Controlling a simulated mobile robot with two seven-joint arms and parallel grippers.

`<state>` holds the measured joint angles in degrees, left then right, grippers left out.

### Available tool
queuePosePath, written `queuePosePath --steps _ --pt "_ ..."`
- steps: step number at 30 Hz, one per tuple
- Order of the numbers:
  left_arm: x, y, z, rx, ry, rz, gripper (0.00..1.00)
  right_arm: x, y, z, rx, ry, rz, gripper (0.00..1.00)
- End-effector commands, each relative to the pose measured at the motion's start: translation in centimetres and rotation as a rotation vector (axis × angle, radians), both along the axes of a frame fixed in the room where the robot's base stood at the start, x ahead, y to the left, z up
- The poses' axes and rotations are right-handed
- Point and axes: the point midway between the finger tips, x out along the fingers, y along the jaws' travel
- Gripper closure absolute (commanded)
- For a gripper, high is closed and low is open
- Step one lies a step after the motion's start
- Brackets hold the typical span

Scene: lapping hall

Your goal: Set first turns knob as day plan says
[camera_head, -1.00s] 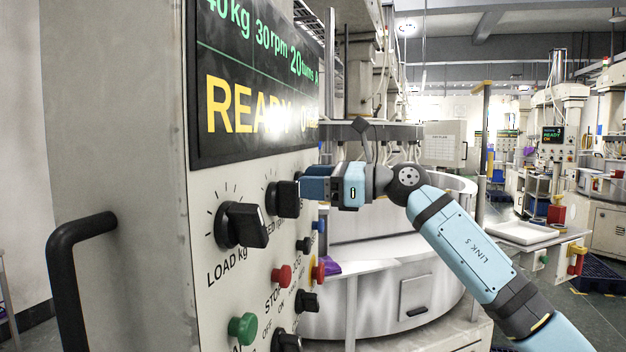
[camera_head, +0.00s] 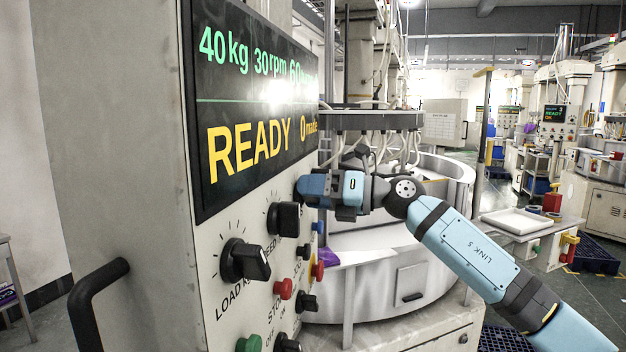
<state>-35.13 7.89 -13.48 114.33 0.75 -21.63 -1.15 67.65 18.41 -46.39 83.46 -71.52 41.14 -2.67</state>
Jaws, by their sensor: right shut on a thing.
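The control panel (camera_head: 211,232) stands close on the left. Its display (camera_head: 250,112) reads 40 kg, 30 rpm and a turns figure starting with 60, partly cut by glare, with READY and 0 made below. My right gripper (camera_head: 304,190) is shut on the turns knob, the third in the row. The gripper and the speed knob hide that knob and its pointer. The black load knob (camera_head: 243,260) and speed knob (camera_head: 284,219) are nearer and free. My left gripper is out of view.
Below the knobs are a red button (camera_head: 283,288), a green button (camera_head: 249,343) and black switches (camera_head: 306,302). A black handle (camera_head: 92,297) juts from the panel's left side. The round lapping machine (camera_head: 400,270) stands behind my right arm. A white tray (camera_head: 520,222) lies farther right.

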Motion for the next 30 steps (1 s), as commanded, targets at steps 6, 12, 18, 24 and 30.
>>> queuePosePath --steps 6,12,18,24,30 --pt "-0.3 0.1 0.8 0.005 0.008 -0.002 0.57 0.0 0.0 0.2 0.020 0.090 0.000 0.68" --pt "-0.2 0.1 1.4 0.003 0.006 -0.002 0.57 0.1 0.0 0.1 0.029 0.129 -0.001 0.68" --pt "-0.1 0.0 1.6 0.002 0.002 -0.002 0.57 0.1 0.0 0.0 0.031 0.137 0.000 0.68" --pt "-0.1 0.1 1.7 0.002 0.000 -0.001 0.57 0.1 0.0 0.0 0.031 0.136 0.000 0.68" --pt "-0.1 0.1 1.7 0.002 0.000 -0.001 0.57 0.1 0.0 0.0 0.031 0.136 0.000 0.19"
